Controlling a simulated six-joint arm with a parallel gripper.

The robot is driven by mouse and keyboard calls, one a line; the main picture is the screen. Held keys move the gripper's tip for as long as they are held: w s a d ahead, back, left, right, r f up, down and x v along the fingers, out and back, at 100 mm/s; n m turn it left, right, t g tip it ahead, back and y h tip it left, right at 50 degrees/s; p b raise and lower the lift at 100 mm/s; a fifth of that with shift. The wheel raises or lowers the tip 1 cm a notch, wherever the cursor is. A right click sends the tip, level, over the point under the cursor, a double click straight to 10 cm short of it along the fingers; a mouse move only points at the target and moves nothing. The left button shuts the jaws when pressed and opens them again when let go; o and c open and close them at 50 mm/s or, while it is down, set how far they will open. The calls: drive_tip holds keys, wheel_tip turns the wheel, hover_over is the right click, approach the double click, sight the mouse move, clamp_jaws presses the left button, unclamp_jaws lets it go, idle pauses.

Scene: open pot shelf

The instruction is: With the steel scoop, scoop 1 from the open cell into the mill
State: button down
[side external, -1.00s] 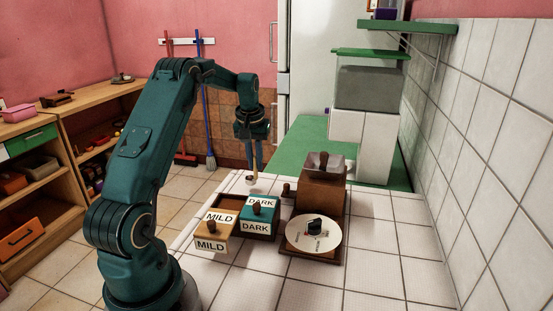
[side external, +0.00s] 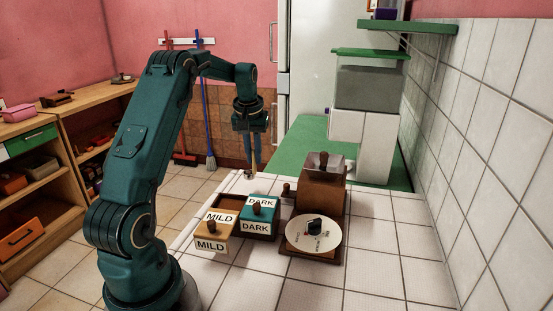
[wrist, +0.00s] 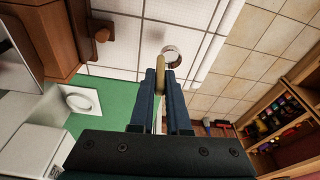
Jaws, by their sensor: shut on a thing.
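My gripper (side external: 252,158) is shut on the handle of the steel scoop (wrist: 172,50), which hangs below the fingers. In the wrist view the tan handle (wrist: 160,72) sits between the fingertips. What the bowl holds is too small to tell. The scoop is behind the dark bin tray (side external: 262,237), apart from it. A tan MILD lid (side external: 205,230) sits at the tray's front left and a teal DARK lid (side external: 262,216) at its right. The dark open cell (side external: 230,202) shows behind the MILD lid. The brown mill (side external: 321,192), with an open hopper on top, stands right of the tray.
A white dial with a black knob (side external: 315,234) sits in front of the mill. A small brown knob (side external: 287,190) is between tray and mill. A tiled wall (side external: 490,150) bounds the right. The white tiled counter (side external: 375,265) is clear at front right.

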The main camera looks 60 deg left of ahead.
drive_tip(key=s+d+r, duration=0.7)
drive_tip(key=s+d, duration=0.3)
drive_tip(key=shift+d+x, duration=0.15)
drive_tip(key=shift+x, duration=0.95)
drive_tip(key=shift+d+x, duration=0.2)
drive_tip(key=shift+x, duration=0.9)
drive_tip(key=shift+s+f, duration=0.2)
drive_tip(key=shift+f, duration=0.7)
drive_tip(key=shift+f, duration=0.2)
drive_tip(key=shift+w+a+v, duration=0.1)
drive_tip(key=shift+a+v, duration=0.05)
drive_tip(key=shift+v, duration=0.75)
drive_tip(key=shift+w+a+v, duration=0.15)
drive_tip(key=shift+v, duration=0.75)
drive_tip(key=shift+w+a+v, duration=0.1)
drive_tip(key=shift+v, duration=0.8)
drive_tip(key=shift+a+r, duration=0.1)
